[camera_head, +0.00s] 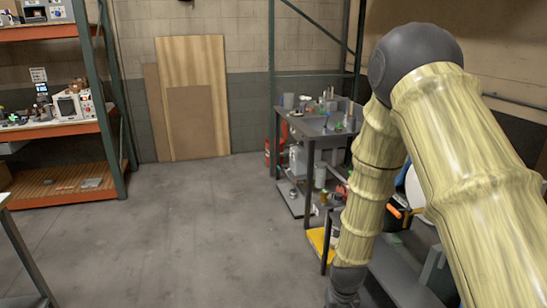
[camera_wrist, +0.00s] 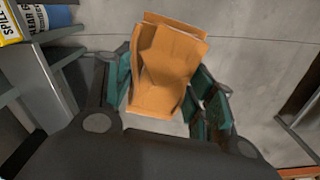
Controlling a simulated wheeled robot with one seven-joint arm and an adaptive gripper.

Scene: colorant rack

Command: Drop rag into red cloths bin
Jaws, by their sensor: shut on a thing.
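The rag (camera_wrist: 165,65) is a folded orange cloth in the wrist view. It hangs between the teal-padded fingers of my gripper (camera_wrist: 163,90), which is shut on it, above grey floor. In the head view my arm reaches down past the bottom edge, so my gripper and the rag are out of that picture. I cannot make out the red cloths bin in either view.
In the wrist view, a grey shelf (camera_wrist: 52,62) with yellow and blue containers stands close at left. In the head view, a grey cart (camera_head: 310,135) with bottles is right of centre, and a shelving unit (camera_head: 110,120) stands at left. Floor between them is clear.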

